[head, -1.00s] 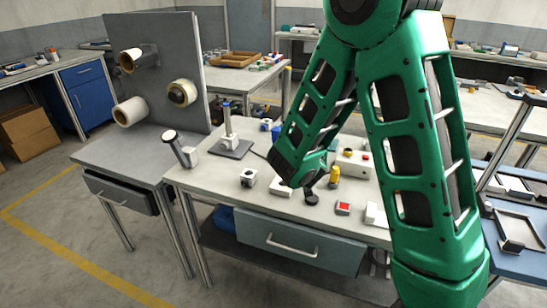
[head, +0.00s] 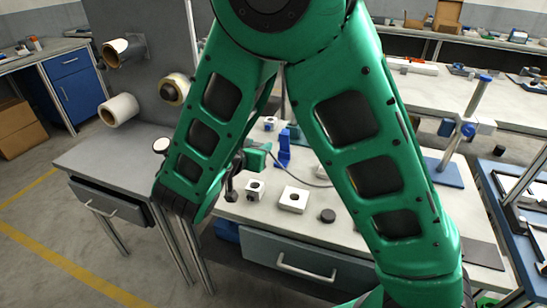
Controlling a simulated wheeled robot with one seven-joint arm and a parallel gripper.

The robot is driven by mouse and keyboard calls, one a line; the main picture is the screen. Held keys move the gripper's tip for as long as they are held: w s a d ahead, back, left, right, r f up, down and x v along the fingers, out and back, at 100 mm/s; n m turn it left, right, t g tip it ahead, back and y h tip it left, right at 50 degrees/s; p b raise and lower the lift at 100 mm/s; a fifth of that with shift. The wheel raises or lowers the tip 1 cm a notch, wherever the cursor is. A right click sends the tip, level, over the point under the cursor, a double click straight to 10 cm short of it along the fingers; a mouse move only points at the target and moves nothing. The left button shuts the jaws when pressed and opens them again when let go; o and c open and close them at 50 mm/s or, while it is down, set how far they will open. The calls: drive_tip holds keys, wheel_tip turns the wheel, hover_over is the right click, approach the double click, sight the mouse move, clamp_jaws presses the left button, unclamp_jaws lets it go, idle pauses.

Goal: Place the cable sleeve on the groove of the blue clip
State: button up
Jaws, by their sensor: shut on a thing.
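My gripper (head: 232,190) is a small dark shape below my green wrist, left of the small white block, above the workbench. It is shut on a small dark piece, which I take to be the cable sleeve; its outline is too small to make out. A blue upright piece (head: 284,147), likely the blue clip, stands at the back of the bench, right of my wrist and apart from my gripper. Its groove cannot be made out. A thin dark cable (head: 308,183) curves across the bench near it. My arm hides much of the bench.
On the workbench (head: 265,213) are a white block with a hole (head: 254,190), a flat white block (head: 294,200) and a black disc (head: 328,215). A post with a blue clamp (head: 466,130) stands at right. Reels hang on the grey panel (head: 140,75) at left.

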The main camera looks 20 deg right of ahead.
hover_over(283, 154)
drive_tip(key=s+a, duration=0.2)
drive_tip(key=s, duration=0.1)
wheel_tip(283, 154, down, 7)
drive_tip(key=shift+w+r, duration=0.1)
drive_tip(key=shift+d+f, duration=0.1)
drive_tip(key=shift+f, duration=1.9)
drive_tip(key=o, duration=1.1)
drive_tip(key=shift+f, duration=0.1)
drive_tip(key=shift+c, duration=0.2)
drive_tip(key=v, duration=1.2)
